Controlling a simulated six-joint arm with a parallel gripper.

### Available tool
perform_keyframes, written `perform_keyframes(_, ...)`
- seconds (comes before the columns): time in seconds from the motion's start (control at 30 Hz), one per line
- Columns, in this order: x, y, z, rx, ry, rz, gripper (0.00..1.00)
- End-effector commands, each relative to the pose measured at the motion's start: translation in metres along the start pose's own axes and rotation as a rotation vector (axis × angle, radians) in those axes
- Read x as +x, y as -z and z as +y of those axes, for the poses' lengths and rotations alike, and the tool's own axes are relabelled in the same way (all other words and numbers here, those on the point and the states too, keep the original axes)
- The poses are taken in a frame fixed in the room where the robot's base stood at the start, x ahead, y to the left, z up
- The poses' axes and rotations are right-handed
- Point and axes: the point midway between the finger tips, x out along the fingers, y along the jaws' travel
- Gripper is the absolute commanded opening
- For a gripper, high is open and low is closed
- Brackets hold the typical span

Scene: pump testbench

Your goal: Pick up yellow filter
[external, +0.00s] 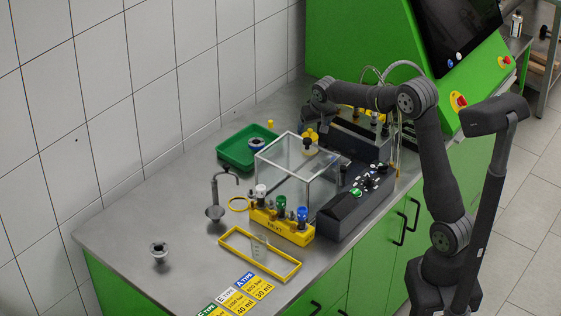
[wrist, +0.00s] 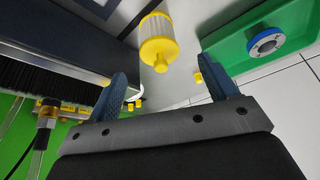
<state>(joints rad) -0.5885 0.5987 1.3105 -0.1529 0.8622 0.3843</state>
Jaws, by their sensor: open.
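The yellow filter (wrist: 159,42), a pale ribbed cylinder with yellow end caps, shows at the top middle of the wrist view. My gripper (wrist: 164,74) is open, with its two blue-grey fingers spread wide and nothing between them. The filter appears in the gap between the fingers in the picture, beyond their tips and apart from them. In the external view my arm reaches left over the bench.
A green tray (external: 235,153) holding a blue-ringed part (external: 257,145) lies at the back; the tray also shows at right in the wrist view (wrist: 232,57). A clear box (external: 297,172) and a dark console (external: 352,207) stand near my arm.

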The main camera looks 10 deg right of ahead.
Motion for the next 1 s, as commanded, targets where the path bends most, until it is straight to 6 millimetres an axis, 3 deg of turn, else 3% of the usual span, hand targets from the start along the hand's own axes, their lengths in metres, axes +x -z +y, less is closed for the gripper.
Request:
perform_keyframes(0.1, 0.025, -0.001, 0.0, 0.0, -0.001, -0.003, 0.79)
perform_keyframes(0.2, 0.038, 0.0, 0.0, -0.001, 0.0, -0.001, 0.79)
perform_keyframes(0.47, 0.052, 0.001, 0.0, -0.001, 0.0, -0.001, 0.79)
perform_keyframes(0.8, 0.096, 0.004, 0.003, 0.0, 0.0, 0.0, 0.79)
perform_keyframes(1.0, 0.099, 0.004, 0.003, 0.0, 0.0, 0.001, 0.79)
